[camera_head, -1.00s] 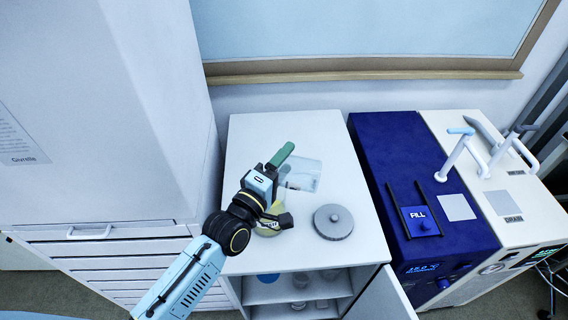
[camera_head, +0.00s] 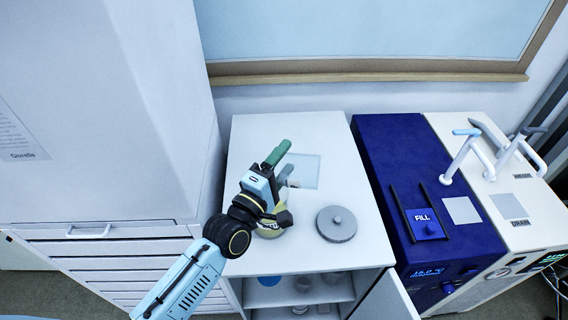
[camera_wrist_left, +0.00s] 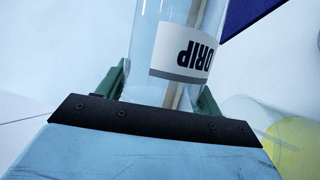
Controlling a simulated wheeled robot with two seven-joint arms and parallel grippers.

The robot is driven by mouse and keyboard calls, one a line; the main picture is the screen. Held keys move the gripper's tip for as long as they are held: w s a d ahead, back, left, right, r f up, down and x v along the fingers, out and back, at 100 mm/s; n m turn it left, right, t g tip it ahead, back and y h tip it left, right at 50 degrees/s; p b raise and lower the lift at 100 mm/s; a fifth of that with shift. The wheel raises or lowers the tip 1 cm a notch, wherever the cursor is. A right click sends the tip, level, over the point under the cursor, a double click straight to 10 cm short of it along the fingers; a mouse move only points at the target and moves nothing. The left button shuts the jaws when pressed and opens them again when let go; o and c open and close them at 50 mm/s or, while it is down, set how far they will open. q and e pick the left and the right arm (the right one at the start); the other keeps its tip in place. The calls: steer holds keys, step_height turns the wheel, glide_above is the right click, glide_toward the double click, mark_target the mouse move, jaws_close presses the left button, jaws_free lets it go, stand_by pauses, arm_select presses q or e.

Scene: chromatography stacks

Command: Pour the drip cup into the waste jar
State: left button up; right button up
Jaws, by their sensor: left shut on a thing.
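The drip cup is a clear cup in the left wrist view (camera_wrist_left: 145,45), with a white label reading DRIP. My left gripper (camera_head: 281,166) is shut on it, green fingers at either side. In the head view my gripper and wrist mostly hide the cup; its tilt and contents are unclear. The waste jar (camera_head: 270,232), with yellow in it, stands on the white cabinet top below my left wrist, largely covered by it. A yellow-filled clear vessel, apparently this jar, shows at right in the left wrist view (camera_wrist_left: 297,145). My right gripper is out of view.
A grey round lid with a knob (camera_head: 337,224) lies right of the jar. A pale square (camera_head: 305,171) lies behind the gripper on the cabinet top (camera_head: 345,180). A tall white cabinet stands left; a blue machine (camera_head: 400,150) stands right. The cabinet door below is open.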

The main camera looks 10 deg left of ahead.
mark_target(292, 153)
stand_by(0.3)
arm_select(q)
steer(key=p, duration=0.1)
steer(key=r+m+p, duration=0.1)
steer(key=shift+d+p, duration=0.2)
steer(key=shift+p, duration=0.1)
steer(key=shift+d+f+m+g+p, duration=0.1)
steer(key=shift+d+m+g+p, duration=0.1)
steer(key=shift+m+g+p, duration=0.4)
steer(key=m+p, duration=0.1)
steer(key=r+p, duration=0.1)
steer(key=p, duration=0.1)
steer(key=shift+d+r+m+p, duration=0.2)
steer(key=shift+d+m+p, duration=0.1)
steer(key=shift+d+m, duration=0.1)
steer(key=shift+d+m+g, duration=0.1)
steer(key=shift+m+g, duration=0.3)
steer(key=shift+d+r+m, duration=0.1)
steer(key=shift+m, duration=0.2)
